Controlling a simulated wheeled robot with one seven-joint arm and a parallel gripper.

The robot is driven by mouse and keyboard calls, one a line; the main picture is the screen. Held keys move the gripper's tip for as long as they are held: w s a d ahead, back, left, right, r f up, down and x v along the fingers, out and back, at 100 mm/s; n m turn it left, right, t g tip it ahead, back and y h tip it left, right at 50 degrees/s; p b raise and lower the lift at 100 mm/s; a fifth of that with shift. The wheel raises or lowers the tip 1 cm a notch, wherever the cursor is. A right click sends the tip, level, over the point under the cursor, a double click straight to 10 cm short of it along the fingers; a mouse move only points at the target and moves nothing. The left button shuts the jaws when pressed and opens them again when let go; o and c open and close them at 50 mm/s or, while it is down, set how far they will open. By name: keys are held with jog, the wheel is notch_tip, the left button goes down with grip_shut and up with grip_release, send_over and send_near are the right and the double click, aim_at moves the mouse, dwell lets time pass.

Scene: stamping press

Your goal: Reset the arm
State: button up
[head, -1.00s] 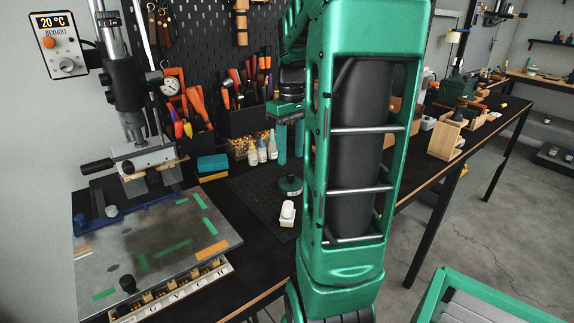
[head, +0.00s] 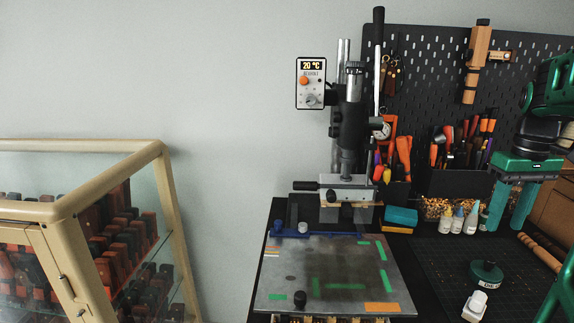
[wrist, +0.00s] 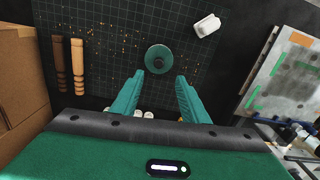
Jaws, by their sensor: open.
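My gripper (head: 510,205) is at the right of the head view, with its two green fingers pointing down above the cutting mat (head: 428,262). In the wrist view my gripper (wrist: 160,82) shows its fingers spread apart with nothing between them. A round green stamp or tin (wrist: 159,58) lies on the mat beyond the fingertips. It also shows in the head view (head: 486,274). A small white block-like item (wrist: 207,25) lies near it. The stamping press (head: 348,140) stands at the middle of the head view behind its metal plate (head: 335,270).
Several small bottles (head: 457,219) and tool holders (head: 450,185) stand before the pegboard (head: 425,80). Two wooden-handled tools (wrist: 77,65) lie beside a cardboard box (wrist: 20,70). A glass cabinet (head: 85,190) stands at the left. The wall area between cabinet and press is clear.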

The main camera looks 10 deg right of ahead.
jog(key=s+a+f, duration=0.1)
jog(key=s+a, duration=0.1)
jog(key=a, duration=0.1)
jog(key=s+a+f+m, duration=0.1)
jog(key=s+a+f, duration=0.1)
jog(key=a, duration=0.2)
jog(key=s+a+f+m, duration=0.1)
jog(key=s+a+f, duration=0.1)
jog(key=s+a, duration=0.1)
jog(key=shift+a, duration=0.2)
jog(key=s+a+f+m, duration=0.1)
jog(key=s+a+f, duration=0.2)
jog(key=s+a+f+m, duration=0.1)
jog(key=s+a+f, duration=0.2)
jog(key=shift+s+m, duration=0.3)
jog(key=shift+s, duration=0.1)
jog(key=shift+d+r, duration=0.1)
jog(key=shift+w, duration=0.15)
jog(key=shift+w+f, duration=0.3)
jog(key=shift+w, duration=0.3)
jog(key=shift+s, duration=0.1)
